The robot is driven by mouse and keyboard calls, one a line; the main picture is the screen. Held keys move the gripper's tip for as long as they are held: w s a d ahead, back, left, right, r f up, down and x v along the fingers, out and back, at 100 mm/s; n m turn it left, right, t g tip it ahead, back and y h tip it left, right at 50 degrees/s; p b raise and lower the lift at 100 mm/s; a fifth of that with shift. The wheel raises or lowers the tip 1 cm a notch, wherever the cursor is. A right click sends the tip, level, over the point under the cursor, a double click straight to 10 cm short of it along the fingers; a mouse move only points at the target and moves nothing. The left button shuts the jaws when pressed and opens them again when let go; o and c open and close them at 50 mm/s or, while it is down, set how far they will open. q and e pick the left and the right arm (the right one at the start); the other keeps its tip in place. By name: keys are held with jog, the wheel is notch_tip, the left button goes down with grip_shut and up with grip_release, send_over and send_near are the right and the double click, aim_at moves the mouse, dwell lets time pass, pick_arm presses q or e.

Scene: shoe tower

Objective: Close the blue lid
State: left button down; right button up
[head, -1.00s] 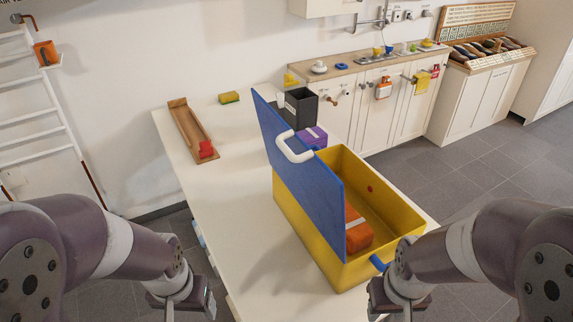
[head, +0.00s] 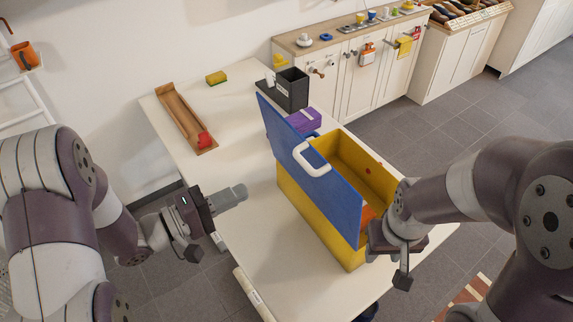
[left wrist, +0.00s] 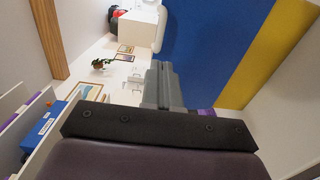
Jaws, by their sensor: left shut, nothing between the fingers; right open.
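The blue lid (head: 330,190) stands nearly upright on the left side of the yellow box (head: 325,227), with a white handle (head: 312,160) on its outer face. The box is open and an orange item (head: 367,215) shows inside, partly hidden. My left gripper (head: 241,191) is shut and empty, left of the lid and apart from it. The left wrist view shows the gripper's fingers (left wrist: 158,82) in front of the blue lid (left wrist: 200,45) and the yellow box wall (left wrist: 265,60). My right gripper (head: 402,280) is at the box's near right corner; its fingers are hard to make out.
The white table (head: 235,140) holds a wooden tray (head: 182,118) with a red piece, a sponge (head: 216,78), a black bin (head: 292,90) and a purple box (head: 304,120). The table surface left of the box is clear.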

aim_at(301, 164)
pick_arm(q)
jog(key=p+x, duration=0.3)
jog(key=x, duration=0.8)
jog(key=shift+w+d, duration=0.15)
jog(key=shift+w, duration=0.1)
jog(key=shift+w+d+f, duration=0.1)
jog(key=shift+w+d, duration=0.25)
jog(key=shift+d, duration=0.05)
